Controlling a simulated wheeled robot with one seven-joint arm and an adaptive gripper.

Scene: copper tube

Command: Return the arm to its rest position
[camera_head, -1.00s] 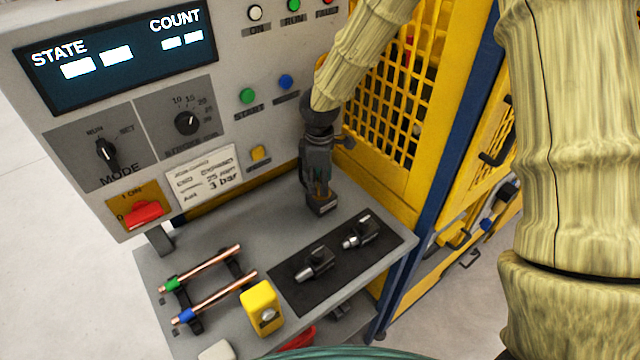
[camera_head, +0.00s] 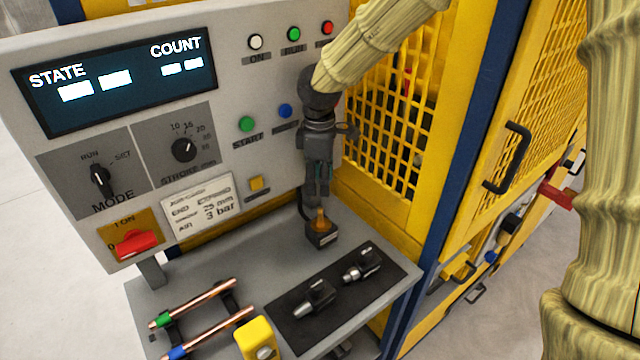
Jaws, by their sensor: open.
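My gripper (camera_head: 318,198) points down in front of the control panel, its fingers above a small dark block with an orange part (camera_head: 320,234) on the bench. It appears empty; the exact gap between the fingertips and the orange part is hard to judge. My pale, ribbed arm comes in from the upper right. Two copper tubes lie on dark supports at the lower left: one with a green end (camera_head: 204,302) and one with a blue end (camera_head: 222,326).
The grey panel with display (camera_head: 118,82), knobs and buttons stands close behind and left of my gripper. A yellow mesh guard (camera_head: 395,110) is close on the right. A black mat (camera_head: 340,305) with two metal fittings and a yellow block (camera_head: 257,338) occupy the bench front.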

